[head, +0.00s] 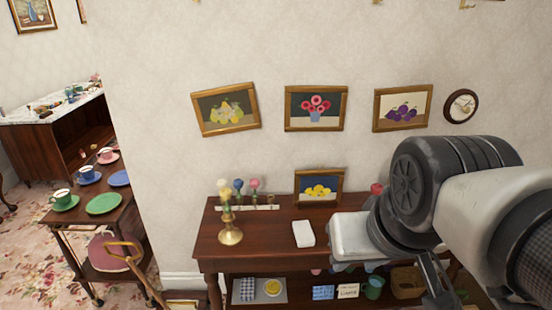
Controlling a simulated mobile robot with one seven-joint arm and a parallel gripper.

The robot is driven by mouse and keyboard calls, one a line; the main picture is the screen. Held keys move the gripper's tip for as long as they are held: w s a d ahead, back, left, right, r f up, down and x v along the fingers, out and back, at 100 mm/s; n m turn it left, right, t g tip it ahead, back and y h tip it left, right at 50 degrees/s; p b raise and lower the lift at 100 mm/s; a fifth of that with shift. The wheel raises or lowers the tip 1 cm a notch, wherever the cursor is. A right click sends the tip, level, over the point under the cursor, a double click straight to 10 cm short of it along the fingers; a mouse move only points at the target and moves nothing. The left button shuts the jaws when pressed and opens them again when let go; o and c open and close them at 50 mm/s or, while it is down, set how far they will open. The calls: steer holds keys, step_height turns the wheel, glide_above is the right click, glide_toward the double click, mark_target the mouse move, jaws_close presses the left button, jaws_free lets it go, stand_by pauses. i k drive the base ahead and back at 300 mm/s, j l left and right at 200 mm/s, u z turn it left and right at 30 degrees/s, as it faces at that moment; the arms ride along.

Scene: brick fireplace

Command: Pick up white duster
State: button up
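Small coloured heads on thin stems stand in a row along a pale strip (262,207) on the wooden side table (265,240). The leftmost one, with a white head (223,185), looks like the white duster. It stands upright behind the brass candlestick (230,228), which hides its lower part.
A white flat block (303,233) lies on the tabletop. A framed lemon picture (319,187) stands at the back. The lower shelf holds a green mug (374,288) and a basket (407,281). A cart with cups and plates (104,203) stands left. My arm covers the table's right side.

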mark_target(305, 237)
steer(key=i, duration=1.35)
